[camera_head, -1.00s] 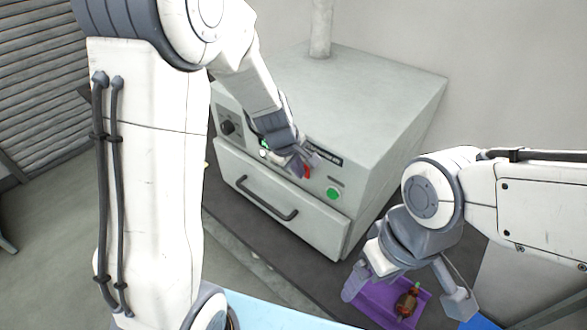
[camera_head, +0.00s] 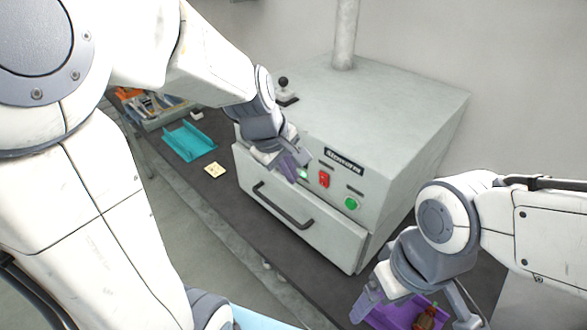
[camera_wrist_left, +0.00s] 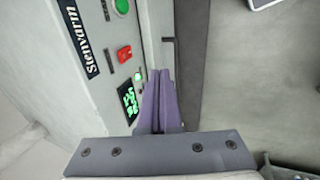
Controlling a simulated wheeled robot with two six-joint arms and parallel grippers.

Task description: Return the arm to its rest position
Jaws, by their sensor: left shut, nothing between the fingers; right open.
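My left gripper (camera_head: 297,172) is shut and empty in front of the control panel of a grey oven-like machine (camera_head: 400,110). In the left wrist view its purple fingers (camera_wrist_left: 160,100) are pressed together beside the panel's lit green display (camera_wrist_left: 129,102), with no clear sign of contact. The red switch (camera_head: 324,179) and green button (camera_head: 351,203) sit to the right of the gripper in the head view.
The machine's drawer (camera_head: 300,215) with a dark handle (camera_head: 283,206) is shut. A teal tray (camera_head: 188,142), a small yellowish plate (camera_head: 215,170) and a bin of tools (camera_head: 155,105) lie on the dark bench to the left. A joystick (camera_head: 285,91) stands behind the left gripper.

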